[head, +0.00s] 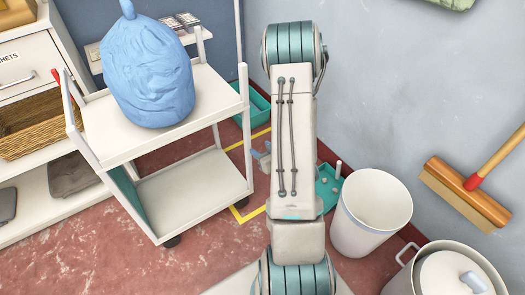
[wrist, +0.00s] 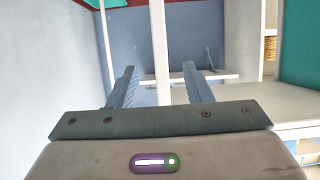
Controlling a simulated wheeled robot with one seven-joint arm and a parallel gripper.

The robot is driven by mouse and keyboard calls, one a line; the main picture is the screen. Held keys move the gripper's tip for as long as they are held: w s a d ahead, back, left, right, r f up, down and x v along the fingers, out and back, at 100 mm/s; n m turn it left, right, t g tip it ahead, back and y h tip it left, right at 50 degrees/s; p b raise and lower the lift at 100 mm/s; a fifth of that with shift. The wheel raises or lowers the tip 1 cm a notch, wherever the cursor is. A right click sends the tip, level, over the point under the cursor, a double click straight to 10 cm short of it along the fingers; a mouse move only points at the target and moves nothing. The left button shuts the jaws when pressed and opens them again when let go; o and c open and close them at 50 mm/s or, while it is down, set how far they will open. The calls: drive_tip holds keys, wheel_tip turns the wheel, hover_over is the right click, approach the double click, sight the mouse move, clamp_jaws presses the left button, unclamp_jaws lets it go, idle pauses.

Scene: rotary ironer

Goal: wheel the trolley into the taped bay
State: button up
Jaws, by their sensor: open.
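The white two-shelf trolley (head: 158,112) stands left of my arm in the head view, with a stuffed blue bag (head: 150,75) on its top shelf and a red-tipped corner at its left. Yellow tape (head: 250,215) marks the bay on the floor at the trolley's right side; my arm hides much of it. My gripper (head: 262,158) shows only partly beside the arm, close to the trolley's right edge. In the wrist view my gripper (wrist: 160,68) is open, with a white upright post (wrist: 159,45) showing between its fingers. I cannot tell whether they touch it.
A white bin (head: 372,212), a lidded pot (head: 450,272) and a broom (head: 465,192) stand at the right. A teal dustpan (head: 328,188) and a teal crate (head: 258,103) lie near the wall. Drawers and a wicker basket (head: 38,122) line the left. Red floor is clear at lower left.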

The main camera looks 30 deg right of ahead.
drive_tip(key=b+x, duration=0.3)
drive_tip(key=x, duration=1)
drive_tip(key=shift+w+f, duration=0.15)
drive_tip(key=shift+w, duration=0.1)
drive_tip(key=shift+c, duration=0.3)
clamp_jaws()
idle(0.7)
